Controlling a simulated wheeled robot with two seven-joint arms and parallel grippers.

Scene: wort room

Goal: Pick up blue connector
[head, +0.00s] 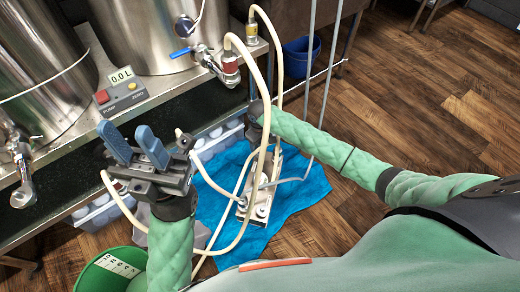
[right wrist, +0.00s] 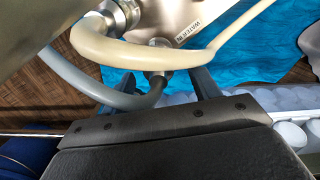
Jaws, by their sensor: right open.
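I cannot pick out a clearly blue connector in either view. In the right wrist view a dark hose end (right wrist: 157,79) with a grey hose (right wrist: 110,94) sits at a steel fitting, between the fingers of my right gripper (right wrist: 166,84). These fingers are apart, and their tips are partly hidden behind the hoses. In the head view my right gripper (head: 257,110) is mostly hidden, above the pump (head: 262,195). My left gripper (head: 125,133) is open, its two blue fingers apart and empty, in front of the steel vessels.
A cream hose (right wrist: 115,48) crosses in front of my right fingers. The pump stands on a blue sheet (head: 300,195). Steel vessels (head: 150,30) with a blue-handled valve (head: 181,53) stand behind. A green bucket (head: 90,275) is lower left. A blue bucket (head: 300,58) stands behind.

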